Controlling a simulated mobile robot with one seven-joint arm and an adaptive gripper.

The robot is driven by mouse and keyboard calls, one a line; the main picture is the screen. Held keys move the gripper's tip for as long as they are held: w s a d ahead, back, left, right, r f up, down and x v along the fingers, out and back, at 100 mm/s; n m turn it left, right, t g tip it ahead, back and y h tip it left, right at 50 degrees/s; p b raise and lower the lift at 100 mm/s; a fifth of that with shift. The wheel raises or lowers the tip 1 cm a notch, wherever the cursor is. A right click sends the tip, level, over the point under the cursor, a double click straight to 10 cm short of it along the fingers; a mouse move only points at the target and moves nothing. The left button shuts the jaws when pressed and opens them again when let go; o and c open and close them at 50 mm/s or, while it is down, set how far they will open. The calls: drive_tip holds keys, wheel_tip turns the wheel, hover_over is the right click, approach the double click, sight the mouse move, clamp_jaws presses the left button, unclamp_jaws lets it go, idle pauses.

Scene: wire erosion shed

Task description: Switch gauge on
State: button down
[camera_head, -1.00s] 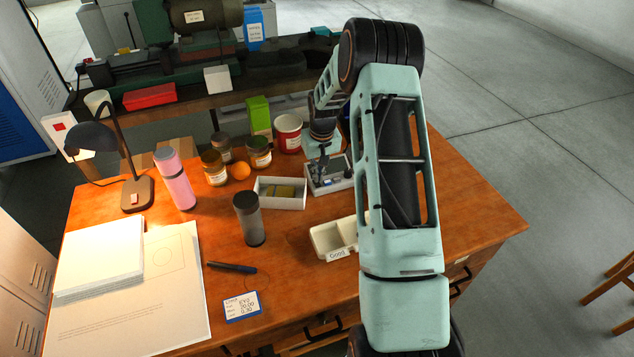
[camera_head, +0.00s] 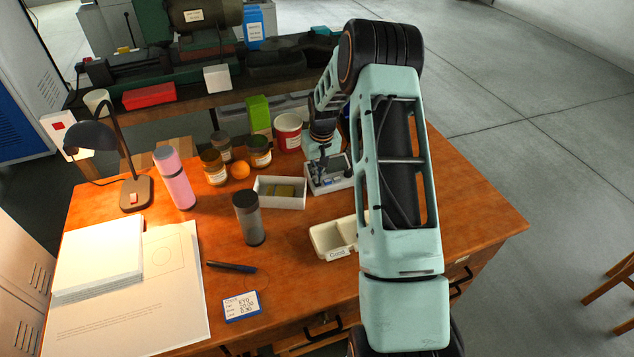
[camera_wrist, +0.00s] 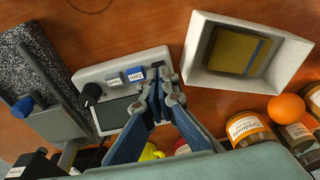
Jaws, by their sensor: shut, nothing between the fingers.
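The gauge (camera_head: 338,184) is a pale box with a dark screen at the back right of the desk. In the wrist view, the gauge (camera_wrist: 88,75) shows its screen (camera_wrist: 113,112), a black knob (camera_wrist: 91,92), a grey button (camera_wrist: 114,80) and a blue button (camera_wrist: 136,74). Both buttons have small labels that are hard to read. My gripper (camera_wrist: 160,82) is shut and empty. Its fingertips are over the gauge's panel, just beside the blue button, and hide the panel under them. I cannot tell whether they touch it. In the head view, my gripper (camera_head: 321,158) points down at the gauge.
A white box (camera_head: 292,202) with brownish blocks sits beside the gauge. An orange (camera_head: 240,170), several jars and a red tin (camera_head: 289,133) stand close behind. A tray labelled "Good" (camera_head: 325,240) lies in front. A dark grey cylinder (camera_head: 249,222) stands on the desk.

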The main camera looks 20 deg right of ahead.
drive_tip(key=shift+f+b, duration=0.5)
drive_tip(key=shift+f, duration=0.15)
idle(0.3)
drive_tip(key=shift+r+p, duration=1.55)
drive_tip(key=shift+r, duration=2)
